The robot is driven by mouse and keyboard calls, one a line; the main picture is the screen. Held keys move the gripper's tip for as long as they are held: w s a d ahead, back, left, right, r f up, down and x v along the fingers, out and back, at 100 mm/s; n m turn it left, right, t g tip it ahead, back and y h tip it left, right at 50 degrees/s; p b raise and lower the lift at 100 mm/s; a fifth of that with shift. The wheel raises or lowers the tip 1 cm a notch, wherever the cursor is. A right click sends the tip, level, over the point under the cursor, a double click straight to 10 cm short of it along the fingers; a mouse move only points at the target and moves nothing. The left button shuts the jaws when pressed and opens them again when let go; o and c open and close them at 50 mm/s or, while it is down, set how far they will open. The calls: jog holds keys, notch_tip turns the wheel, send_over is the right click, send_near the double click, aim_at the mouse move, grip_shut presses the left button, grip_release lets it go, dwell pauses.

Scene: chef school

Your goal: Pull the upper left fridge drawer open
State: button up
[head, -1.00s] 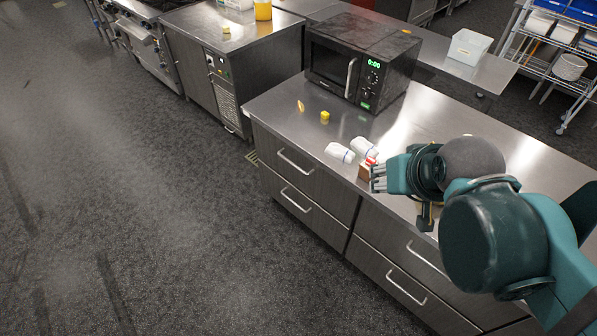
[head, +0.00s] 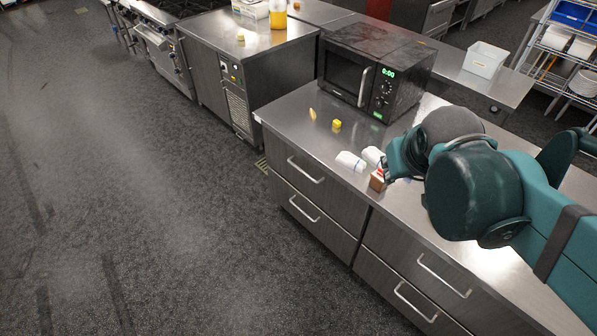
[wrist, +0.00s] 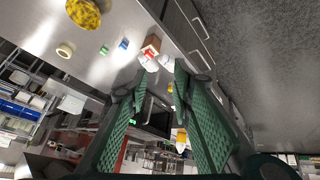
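The upper left fridge drawer (head: 308,192) is shut in the head view, flush in the steel counter's front. Its bar handle (head: 306,170) is bare. My gripper (head: 388,168) is above the counter's front edge, to the right of that handle and apart from it. Its fingers are hard to make out in the head view. In the wrist view the two green fingers of my gripper (wrist: 153,88) are spread apart with nothing held between them. Drawer handles (wrist: 201,28) show at the top right there, but I cannot tell which drawers they belong to.
White bottles (head: 351,161) and a small brown box (head: 377,180) lie near the counter's front edge beside my gripper. The floor (head: 180,220) before the drawers is clear.

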jog(key=w+a+f+n+h+b, duration=0.2)
jog(key=w+a+f+b, duration=0.15)
jog(key=w+f, duration=0.45)
jog(key=w+a+f+n+h+b, duration=0.1)
jog(key=w+a+f+h+b, duration=0.2)
jog(key=w, duration=1)
jog(key=w+a+f+n+h+b, duration=0.15)
jog(key=w+a+f+b, duration=0.25)
jog(key=w+f, duration=0.45)
jog(key=n+t+h+b, duration=0.3)
jog(key=t+h+b, duration=0.1)
jog(key=b, duration=0.5)
send_near(298, 167)
jog(key=shift+w+d+f+y, duration=0.15)
jog(key=shift+w+d+f, duration=0.2)
jog(key=shift+d, duration=0.1)
jog(key=shift+w+d+f+y, duration=0.1)
jog(key=shift+w+d+f, duration=0.2)
jog(key=shift+d, duration=0.2)
jog(key=shift+b+x, duration=0.9)
jog(key=shift+x, duration=3)
jog(key=shift+r, duration=0.15)
jog(key=shift+c, duration=0.3)
grip_shut()
